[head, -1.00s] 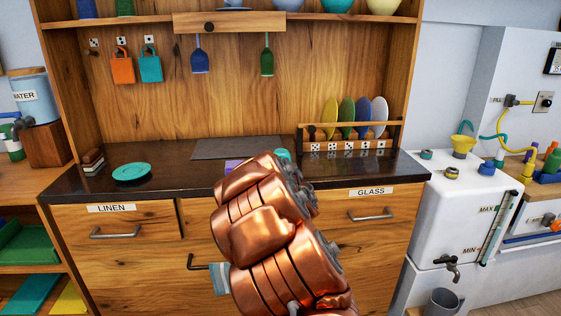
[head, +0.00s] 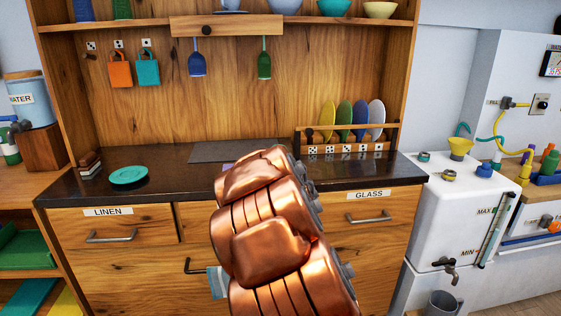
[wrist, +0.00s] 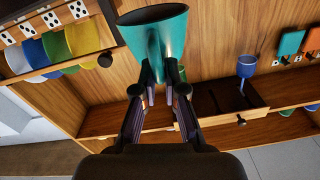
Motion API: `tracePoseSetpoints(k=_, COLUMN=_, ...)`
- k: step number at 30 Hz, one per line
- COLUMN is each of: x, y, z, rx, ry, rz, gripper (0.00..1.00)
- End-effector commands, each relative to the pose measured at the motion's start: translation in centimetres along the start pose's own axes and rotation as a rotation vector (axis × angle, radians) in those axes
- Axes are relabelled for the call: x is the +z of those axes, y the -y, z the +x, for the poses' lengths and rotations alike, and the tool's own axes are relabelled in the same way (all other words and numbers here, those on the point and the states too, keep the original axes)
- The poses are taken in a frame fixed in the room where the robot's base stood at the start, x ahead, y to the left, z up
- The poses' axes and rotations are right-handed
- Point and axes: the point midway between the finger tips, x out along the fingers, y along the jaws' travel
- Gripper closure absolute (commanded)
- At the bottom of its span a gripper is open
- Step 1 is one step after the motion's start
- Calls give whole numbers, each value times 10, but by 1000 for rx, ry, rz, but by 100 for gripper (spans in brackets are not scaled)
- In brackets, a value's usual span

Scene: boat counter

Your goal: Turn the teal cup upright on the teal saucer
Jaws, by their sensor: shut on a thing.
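The teal saucer (head: 128,175) lies flat and empty on the left part of the dark counter. In the wrist view my gripper (wrist: 159,82) is shut on the teal cup (wrist: 160,35). The fingertips pinch its narrow part, and its wide end points away from the gripper, toward the top of that picture. That view seems turned over, with the shelf low in the picture, so the wide end seems to face downward. In the head view my copper arm hides the gripper and cup, which are well to the right of the saucer.
A dark grey mat (head: 225,151) lies at the back of the counter. A rack (head: 345,142) with upright coloured plates stands at the right.

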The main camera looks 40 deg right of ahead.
Motion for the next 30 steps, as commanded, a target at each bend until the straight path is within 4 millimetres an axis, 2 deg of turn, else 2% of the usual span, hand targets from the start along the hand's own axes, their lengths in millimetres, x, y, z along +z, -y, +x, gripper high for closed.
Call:
tracePoseSetpoints(k=17, x=-7, y=18, z=-86, rx=-6, ry=-8, rz=2, gripper=100)
tracePoseSetpoints(k=20, x=-2, y=17, z=-93, rx=-2, ry=-8, rz=3, gripper=100)
tracePoseSetpoints(k=30, x=-7, y=24, z=-121, rx=-4, ry=-10, rz=2, gripper=100)
